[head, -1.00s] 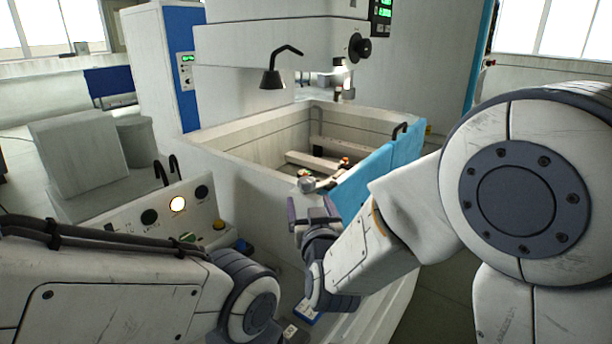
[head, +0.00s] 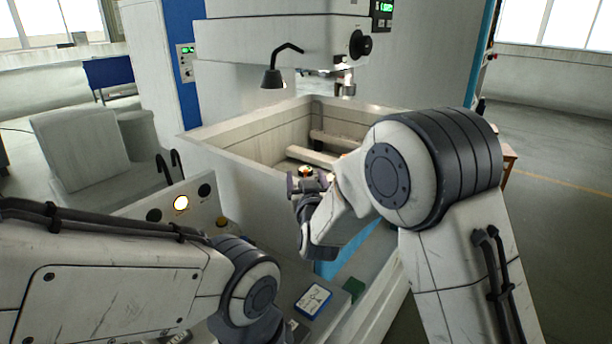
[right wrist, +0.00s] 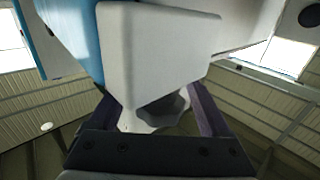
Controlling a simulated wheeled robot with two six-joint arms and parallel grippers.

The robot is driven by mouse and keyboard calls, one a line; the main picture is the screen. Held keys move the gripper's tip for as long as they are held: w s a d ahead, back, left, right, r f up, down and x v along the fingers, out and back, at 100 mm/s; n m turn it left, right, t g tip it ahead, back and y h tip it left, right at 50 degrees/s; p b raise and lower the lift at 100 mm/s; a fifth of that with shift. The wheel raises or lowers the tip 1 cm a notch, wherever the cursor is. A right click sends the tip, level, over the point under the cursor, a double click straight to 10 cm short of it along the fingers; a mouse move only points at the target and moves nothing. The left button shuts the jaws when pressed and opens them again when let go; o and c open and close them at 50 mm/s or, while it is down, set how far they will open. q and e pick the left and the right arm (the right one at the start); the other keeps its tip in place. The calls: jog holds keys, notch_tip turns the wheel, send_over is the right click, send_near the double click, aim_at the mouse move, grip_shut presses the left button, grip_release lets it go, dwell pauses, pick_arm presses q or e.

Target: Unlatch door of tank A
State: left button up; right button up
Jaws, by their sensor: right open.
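Tank A appears to be the open-topped white tank (head: 215,143) in the middle of the head view; no label is readable. The blue door panel (head: 345,255) shows only in part, below and behind my right forearm. My right gripper (head: 308,182) is open at the tank's near corner. In the right wrist view, a white block-like part (right wrist: 160,50) with a dark grey knob-like piece (right wrist: 163,108) under it lies before and between the open fingers (right wrist: 150,118). I cannot tell contact. A blue surface (right wrist: 70,35) is at upper left. The latch is not clearly seen.
A lamp (head: 272,78) hangs over the tank. A blue card-like object (head: 313,300) lies at the front. Open floor (head: 560,200) is on the right. My left arm crosses the lower left.

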jog(key=shift+c, duration=0.4)
grip_shut()
